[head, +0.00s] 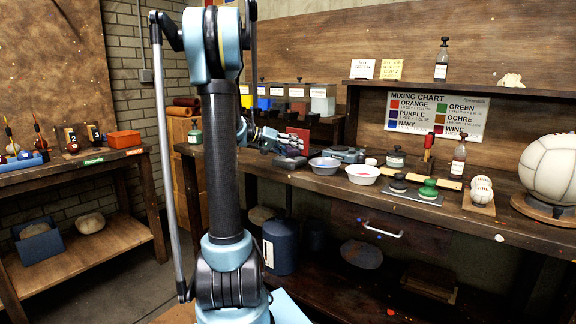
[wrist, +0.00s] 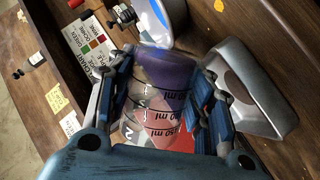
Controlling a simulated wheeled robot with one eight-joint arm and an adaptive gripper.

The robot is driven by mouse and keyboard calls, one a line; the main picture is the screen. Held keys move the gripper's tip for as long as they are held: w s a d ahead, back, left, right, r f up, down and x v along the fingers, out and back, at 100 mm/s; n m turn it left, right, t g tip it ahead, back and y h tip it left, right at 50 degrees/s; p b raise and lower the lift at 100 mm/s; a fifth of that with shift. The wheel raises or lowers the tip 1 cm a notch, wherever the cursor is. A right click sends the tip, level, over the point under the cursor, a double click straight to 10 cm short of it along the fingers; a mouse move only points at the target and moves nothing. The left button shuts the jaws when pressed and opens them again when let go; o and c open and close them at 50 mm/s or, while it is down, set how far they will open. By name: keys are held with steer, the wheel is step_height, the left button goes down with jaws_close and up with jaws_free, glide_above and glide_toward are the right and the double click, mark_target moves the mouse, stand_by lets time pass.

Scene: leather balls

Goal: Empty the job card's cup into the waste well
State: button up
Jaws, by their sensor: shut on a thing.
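My gripper (wrist: 165,88) is shut on a clear measuring cup (wrist: 158,100) with black ml markings. Purple shows toward the cup's far end in the wrist view, and red shows at its near end; I cannot tell whether the red is inside or behind it. In the head view my gripper (head: 283,143) is over the back bench, and the cup cannot be made out. A grey block with an opening (wrist: 262,105), perhaps the waste well, lies just right of the gripper in the wrist view. Two job cards (head: 363,69) (head: 391,69) stand on the shelf.
White bowls (head: 325,165) (head: 363,174) stand on the bench right of the gripper. Several colour bins (head: 297,98) stand behind it. A mixing chart (head: 435,115) is on the back wall. Jars (head: 397,158) and a large pale ball (head: 549,168) stand farther right.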

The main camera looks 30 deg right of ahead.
steer(key=shift+n+g+y+p, duration=0.3)
steer(key=shift+n+g+p, duration=0.4)
steer(key=shift+n, duration=0.2)
stand_by(1.4)
steer(key=shift+f+n+g+p, duration=0.3)
steer(key=shift+n+g+p, duration=0.1)
steer(key=shift+n+p, duration=0.2)
stand_by(1.4)
steer(key=shift+w+d+r+n+g+y+p, duration=0.3)
steer(key=shift+w+r+n+g+p, duration=0.15)
steer(key=shift+w+n+p, duration=0.2)
stand_by(1.4)
steer(key=shift+w+f+n+g+p, duration=0.25)
steer(key=shift+n+g+p, duration=0.1)
steer(key=shift+n+p, duration=0.1)
stand_by(1.2)
